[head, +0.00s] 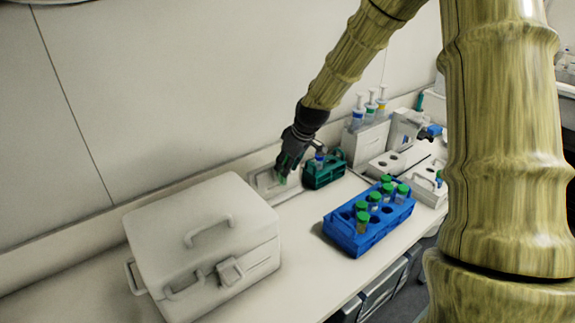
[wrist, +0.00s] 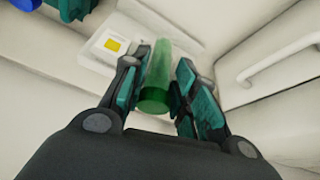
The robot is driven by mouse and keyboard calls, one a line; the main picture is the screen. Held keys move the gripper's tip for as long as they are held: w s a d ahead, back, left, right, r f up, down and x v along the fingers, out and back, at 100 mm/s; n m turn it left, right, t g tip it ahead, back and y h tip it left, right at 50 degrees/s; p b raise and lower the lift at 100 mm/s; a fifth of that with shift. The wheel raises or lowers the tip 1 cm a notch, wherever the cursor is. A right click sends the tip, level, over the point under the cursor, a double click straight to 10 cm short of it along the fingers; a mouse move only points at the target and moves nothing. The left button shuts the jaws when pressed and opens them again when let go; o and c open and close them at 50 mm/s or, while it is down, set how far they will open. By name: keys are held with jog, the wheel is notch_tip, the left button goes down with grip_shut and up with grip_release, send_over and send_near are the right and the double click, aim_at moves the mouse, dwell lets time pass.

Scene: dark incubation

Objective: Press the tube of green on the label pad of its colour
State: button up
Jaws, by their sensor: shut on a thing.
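My gripper (head: 290,158) is shut on a green tube (wrist: 158,85), which stands between the two fingers in the wrist view. The gripper is above a pale tray (head: 264,181) by the wall, between the white box and the teal rack. In the wrist view, a yellow square pad (wrist: 114,46) shows on a white plate left of the fingers. A green pad is not visible; the tube and fingers hide part of the plate. Whether the tube touches the plate cannot be told.
A large white box with handles (head: 205,235) stands at the left. A small teal rack (head: 324,173) is just right of my gripper. A blue rack (head: 345,233) with several green-capped tubes stands in front. White stands with syringes (head: 366,138) are behind it.

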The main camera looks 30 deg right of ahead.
jog(key=shift+w, duration=0.35)
dwell(0.3)
jog(key=shift+s, duration=0.1)
dwell(0.5)
jog(key=s+p, duration=0.1)
jog(key=s, duration=0.5)
jog(key=shift+s+d, duration=0.25)
jog(key=shift+s, duration=0.15)
dwell(0.7)
dwell(0.5)
